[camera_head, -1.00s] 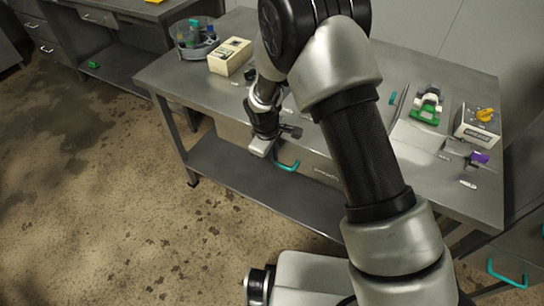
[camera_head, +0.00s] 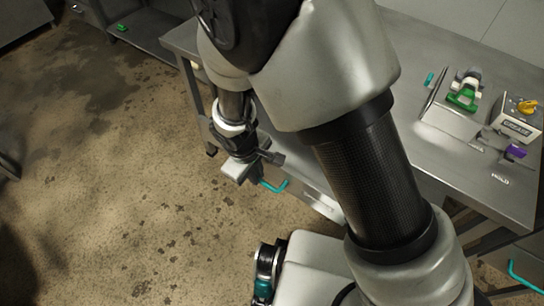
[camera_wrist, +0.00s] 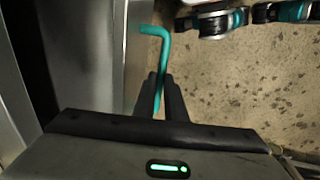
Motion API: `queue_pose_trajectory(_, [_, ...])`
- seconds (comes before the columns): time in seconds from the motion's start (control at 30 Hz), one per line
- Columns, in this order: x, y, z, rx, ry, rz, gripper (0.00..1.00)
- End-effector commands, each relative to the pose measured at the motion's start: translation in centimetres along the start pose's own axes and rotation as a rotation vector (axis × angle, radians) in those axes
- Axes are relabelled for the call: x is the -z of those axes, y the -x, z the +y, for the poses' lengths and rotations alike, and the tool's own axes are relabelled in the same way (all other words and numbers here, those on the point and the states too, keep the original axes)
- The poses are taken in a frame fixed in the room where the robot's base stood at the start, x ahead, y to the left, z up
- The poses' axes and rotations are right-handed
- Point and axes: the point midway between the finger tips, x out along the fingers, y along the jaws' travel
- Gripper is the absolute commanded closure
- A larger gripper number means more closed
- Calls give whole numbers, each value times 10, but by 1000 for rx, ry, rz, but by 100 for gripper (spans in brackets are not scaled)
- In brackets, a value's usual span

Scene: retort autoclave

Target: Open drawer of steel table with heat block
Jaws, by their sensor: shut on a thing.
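The steel table (camera_head: 465,185) stands on the right in the head view, partly hidden behind my arm. Its drawer front (camera_head: 318,200) shows below the tabletop edge, with a teal bar handle (camera_head: 274,187). My gripper (camera_head: 257,178) is at the left part of this handle. In the wrist view, the dark fingers (camera_wrist: 162,98) of my gripper are closed around the handle (camera_wrist: 155,31), whose bent end sticks out beyond them. Grey metal panels stand to the left of the fingers. My arm hides much of the drawer, and how far it stands out is hard to tell.
A green and white device (camera_head: 465,92) and a box with a yellow knob (camera_head: 520,116) stand on the tabletop, with a purple item (camera_head: 516,151) near its front edge. Another teal handle (camera_head: 524,277) is at lower right. The stained floor (camera_head: 110,200) on the left is clear.

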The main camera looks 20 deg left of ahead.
Motion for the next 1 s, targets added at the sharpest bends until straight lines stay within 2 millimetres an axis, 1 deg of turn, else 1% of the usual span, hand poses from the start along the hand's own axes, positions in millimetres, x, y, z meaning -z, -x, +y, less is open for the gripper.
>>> queue_pose_trajectory(0.03, [0,1,-12,0,5,0,100])
queue_pose_trajectory(0.1, [0,3,-23,0,4,-1,100])
queue_pose_trajectory(0.2, [0,6,-35,0,2,-1,100])
queue_pose_trajectory(0.3, [0,8,-42,0,2,-1,100])
queue_pose_trajectory(0.43, [0,9,-46,0,-1,-1,100])
queue_pose_trajectory(0.73, [0,9,-46,0,-1,-1,100])
queue_pose_trajectory(0.77, [0,9,-46,0,-1,-1,86])
queue_pose_trajectory(0.8, [1,9,-46,0,-1,-1,81])
queue_pose_trajectory(1.0, [1,9,-46,0,-1,0,81])
